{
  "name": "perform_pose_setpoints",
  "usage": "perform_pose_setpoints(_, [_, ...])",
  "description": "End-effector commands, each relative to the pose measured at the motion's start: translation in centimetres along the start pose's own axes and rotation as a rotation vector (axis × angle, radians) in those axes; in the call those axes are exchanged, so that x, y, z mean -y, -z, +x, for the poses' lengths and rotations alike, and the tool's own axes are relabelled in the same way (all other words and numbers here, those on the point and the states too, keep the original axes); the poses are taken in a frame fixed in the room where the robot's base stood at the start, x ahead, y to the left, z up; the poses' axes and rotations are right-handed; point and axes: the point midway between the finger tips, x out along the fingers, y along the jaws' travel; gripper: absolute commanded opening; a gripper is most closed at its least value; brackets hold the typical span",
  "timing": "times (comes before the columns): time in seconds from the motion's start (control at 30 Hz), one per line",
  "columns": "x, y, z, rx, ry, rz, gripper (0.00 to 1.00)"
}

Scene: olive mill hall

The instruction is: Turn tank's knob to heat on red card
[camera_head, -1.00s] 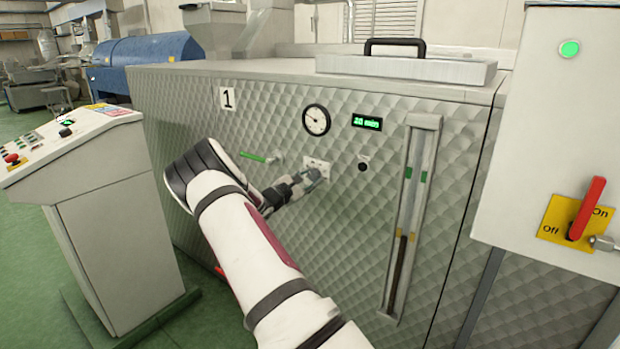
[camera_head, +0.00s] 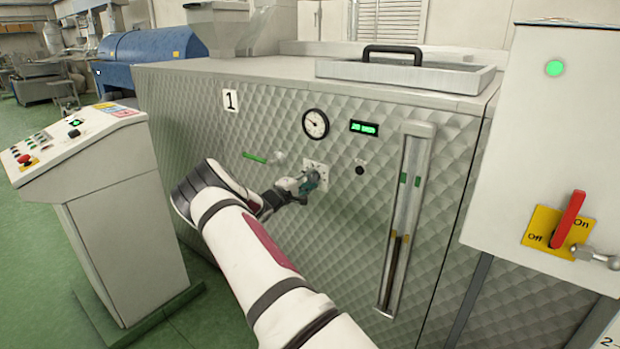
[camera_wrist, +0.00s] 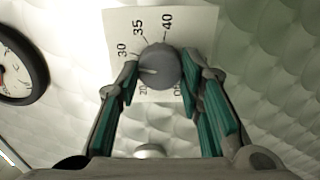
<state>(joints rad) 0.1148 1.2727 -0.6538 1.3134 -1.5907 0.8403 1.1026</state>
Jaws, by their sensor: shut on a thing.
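The tank (camera_head: 200,110) is a quilted steel box marked 1. Its round grey knob (camera_wrist: 160,67) sits on a white dial plate (camera_wrist: 116,25), with 30, 35 and 40 readable and a partly covered 20. The knob's pale pointer line points left and slightly down, between 20 and 30. My gripper (camera_head: 309,183) is at the plate, its green-padded fingers shut on the knob from both sides, as the wrist view (camera_wrist: 160,76) shows. In the head view the gripper hides the knob. A small pinkish-red card (camera_head: 122,112) lies on the control desk; its writing is too small to read.
A gauge (camera_head: 316,123), a green display (camera_head: 364,128), a small black knob (camera_head: 360,170) and a sight glass (camera_head: 405,215) are on the tank front. A green-handled valve (camera_head: 255,157) is left of my gripper. The control desk (camera_head: 120,215) stands left; a red-lever box (camera_head: 530,120) is right.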

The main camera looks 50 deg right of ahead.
Motion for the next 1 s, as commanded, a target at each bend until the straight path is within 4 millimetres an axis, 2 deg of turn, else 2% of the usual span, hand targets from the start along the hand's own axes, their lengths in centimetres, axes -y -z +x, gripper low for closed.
perform_pose_setpoints(0.3, [0.09, -0.03, -0.08, 0.0, 0.002, 0.116, 0.06])
perform_pose_setpoints(0.83, [0.19, -0.05, -0.07, 0.002, 0.003, 0.137, 0.06])
perform_pose_setpoints(0.87, [0.19, -0.05, -0.07, 0.002, 0.003, 0.137, 0.39])
perform_pose_setpoints(0.93, [0.18, -0.05, -0.06, 0.001, 0.003, 0.137, 0.54])
perform_pose_setpoints(1.0, [0.14, -0.04, -0.05, 0.001, 0.002, 0.137, 0.54])
